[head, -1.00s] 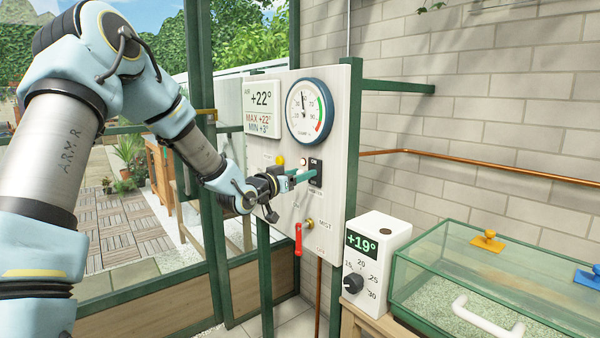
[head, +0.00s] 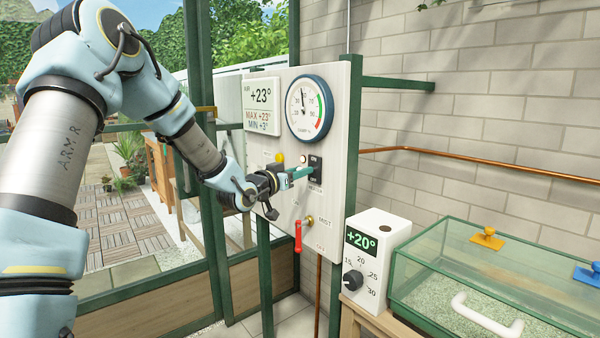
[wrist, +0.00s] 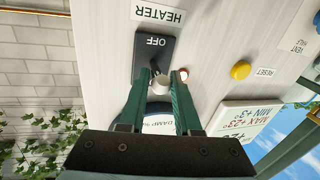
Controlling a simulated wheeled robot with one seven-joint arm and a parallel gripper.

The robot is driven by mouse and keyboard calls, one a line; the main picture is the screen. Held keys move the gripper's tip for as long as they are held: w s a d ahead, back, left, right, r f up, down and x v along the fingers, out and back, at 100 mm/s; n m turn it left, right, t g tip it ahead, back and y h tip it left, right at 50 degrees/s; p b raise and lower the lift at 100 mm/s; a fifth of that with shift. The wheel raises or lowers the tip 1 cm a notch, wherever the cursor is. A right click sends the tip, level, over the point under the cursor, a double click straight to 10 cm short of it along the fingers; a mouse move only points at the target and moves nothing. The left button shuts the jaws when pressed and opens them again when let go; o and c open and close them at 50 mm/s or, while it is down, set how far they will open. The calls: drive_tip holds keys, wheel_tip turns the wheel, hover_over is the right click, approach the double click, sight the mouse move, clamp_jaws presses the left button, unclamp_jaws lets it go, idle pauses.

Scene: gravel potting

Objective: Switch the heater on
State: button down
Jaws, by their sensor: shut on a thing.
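The heater switch (head: 318,163) is a black plate on the panel, marked ON at the top and OFF at the bottom. In the wrist view, which is upside down, the plate (wrist: 151,50) shows OFF beside the HEATER label (wrist: 158,14). Its pale lever tip (wrist: 160,86) lies away from OFF, towards the ON end. My gripper (head: 308,171) is at the switch, its green fingers (wrist: 159,88) shut on the lever. A small pale lamp (wrist: 183,74) beside the switch looks lit.
The panel (head: 339,110) also carries a round dial (head: 310,108), a +23° display (head: 262,104), a yellow RESET button (wrist: 241,70) and a red MIST lever (head: 298,236). A thermostat box (head: 378,250) reading +20° and a glass case (head: 455,290) stand at the lower right.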

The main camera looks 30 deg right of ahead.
drive_tip(key=shift+r+g+y+p, duration=0.3)
drive_tip(key=shift+r+y+p, duration=0.35)
drive_tip(key=shift+p, duration=0.45)
drive_tip(key=shift+d+m+g+y+p, duration=0.1)
drive_tip(key=shift+m+g+y+p, duration=0.2)
drive_tip(key=shift+y+p, duration=0.4)
drive_tip(key=c, duration=0.6)
unclamp_jaws()
drive_tip(key=b+v, duration=0.3)
drive_tip(key=v, duration=0.7)
drive_tip(key=shift+s+a+f, duration=0.1)
drive_tip(key=shift+s+a, duration=0.1)
drive_tip(key=shift+a, duration=0.15)
